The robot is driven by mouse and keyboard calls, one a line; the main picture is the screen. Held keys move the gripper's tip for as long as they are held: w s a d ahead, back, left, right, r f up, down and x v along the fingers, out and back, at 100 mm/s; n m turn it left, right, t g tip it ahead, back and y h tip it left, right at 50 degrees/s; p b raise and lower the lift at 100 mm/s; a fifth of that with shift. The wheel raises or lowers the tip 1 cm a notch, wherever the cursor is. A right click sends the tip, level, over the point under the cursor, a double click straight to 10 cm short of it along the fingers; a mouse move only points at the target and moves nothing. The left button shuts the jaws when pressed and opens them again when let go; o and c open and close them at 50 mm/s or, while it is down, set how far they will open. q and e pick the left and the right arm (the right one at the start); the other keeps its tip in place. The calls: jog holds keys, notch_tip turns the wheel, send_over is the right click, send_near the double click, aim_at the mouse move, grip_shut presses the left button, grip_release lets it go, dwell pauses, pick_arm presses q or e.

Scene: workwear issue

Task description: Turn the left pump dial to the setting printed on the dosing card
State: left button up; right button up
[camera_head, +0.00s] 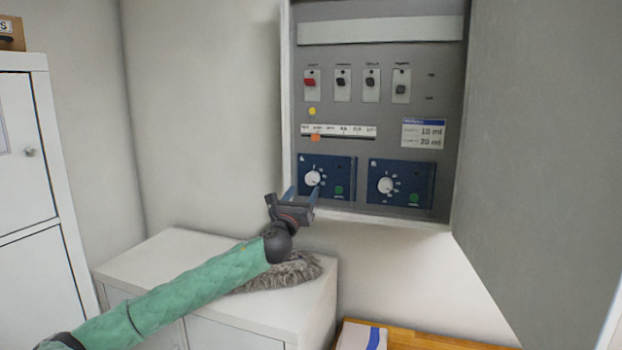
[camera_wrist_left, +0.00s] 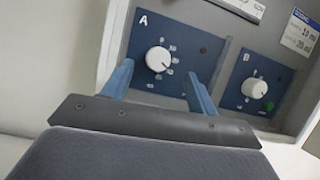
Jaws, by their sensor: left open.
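The left pump dial (camera_head: 312,178) is a white knob on a blue panel marked A, inside the open wall cabinet. It also shows in the left wrist view (camera_wrist_left: 158,59). My left gripper (camera_head: 303,192) is open just in front of this panel, its blue fingers (camera_wrist_left: 160,82) apart below and either side of the knob, not closed on it. The dosing card (camera_head: 423,133) is white with a blue header and reads 10 ml and 20 ml; its smaller print is too blurred to read. My right gripper is not in view.
The right dial (camera_head: 385,185) sits on panel B. Several switches (camera_head: 341,84), one red, are above. The cabinet door (camera_head: 540,130) stands open on the right. A white low cabinet (camera_head: 180,248) with a grey furry thing (camera_head: 292,272) on it stands below.

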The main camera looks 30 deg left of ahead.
aim_at(310, 181)
pick_arm(q)
jog(key=p+x, duration=0.1)
jog(key=x, duration=0.2)
jog(key=p+x, duration=0.1)
jog(key=x, duration=0.1)
jog(key=shift+w+a+f+p, duration=0.2)
jog(key=shift+w+f+p, duration=0.05)
jog(key=shift+w+p, duration=0.05)
jog(key=shift+w+r+p, duration=0.3)
jog(key=shift+w, duration=0.05)
jog(key=shift+w+a+f, duration=0.1)
jog(key=shift+w+f, duration=0.1)
jog(key=c, duration=1)
